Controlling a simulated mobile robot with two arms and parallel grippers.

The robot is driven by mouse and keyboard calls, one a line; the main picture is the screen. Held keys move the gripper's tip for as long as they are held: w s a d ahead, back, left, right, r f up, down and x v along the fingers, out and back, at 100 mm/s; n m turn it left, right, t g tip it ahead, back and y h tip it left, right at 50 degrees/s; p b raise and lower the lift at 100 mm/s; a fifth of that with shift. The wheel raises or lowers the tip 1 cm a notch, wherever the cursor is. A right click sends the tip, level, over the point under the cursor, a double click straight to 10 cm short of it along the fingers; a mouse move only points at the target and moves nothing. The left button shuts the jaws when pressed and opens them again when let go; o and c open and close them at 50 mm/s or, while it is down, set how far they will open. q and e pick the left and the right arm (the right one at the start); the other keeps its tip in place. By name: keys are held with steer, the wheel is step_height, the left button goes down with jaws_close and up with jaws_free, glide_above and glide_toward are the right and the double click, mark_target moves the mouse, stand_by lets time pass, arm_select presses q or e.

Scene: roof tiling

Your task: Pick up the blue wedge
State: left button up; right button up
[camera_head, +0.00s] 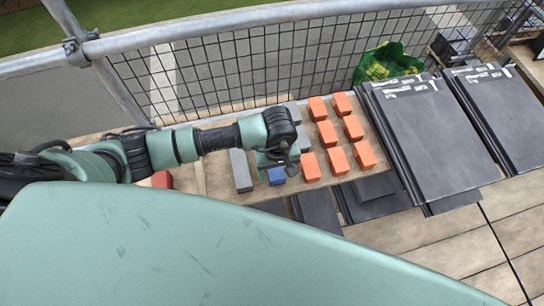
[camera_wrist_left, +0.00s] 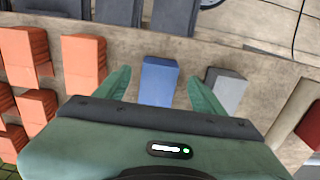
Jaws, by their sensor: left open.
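The blue wedge (camera_head: 276,176) lies on a wooden board (camera_head: 213,181), partly hidden by my left gripper (camera_head: 279,158) in the head view. In the left wrist view, the blue wedge (camera_wrist_left: 158,82) shows between the two green fingers of my left gripper (camera_wrist_left: 159,88). The gripper is open, with a gap on both sides of the wedge, and holds nothing. I cannot tell how far above the wedge the fingertips are. My right gripper is not in view.
Several orange blocks (camera_head: 327,133) stand in rows right of the wedge in the head view. A grey block (camera_head: 241,170) stands close on its left, and a red block (camera_head: 162,179) further left. Dark tile stacks (camera_head: 433,134) lie right. A mesh guardrail (camera_head: 240,68) runs behind.

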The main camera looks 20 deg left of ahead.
arm_select(q)
steer(key=shift+d+f, duration=0.1)
steer(key=shift+f, duration=1.1)
jaws_close()
steer(key=shift+w+r, duration=0.1)
steer(key=shift+r, duration=0.4)
step_height(320, 180, up, 19)
steer(key=b, duration=0.3)
steer(key=shift+b, duration=0.4)
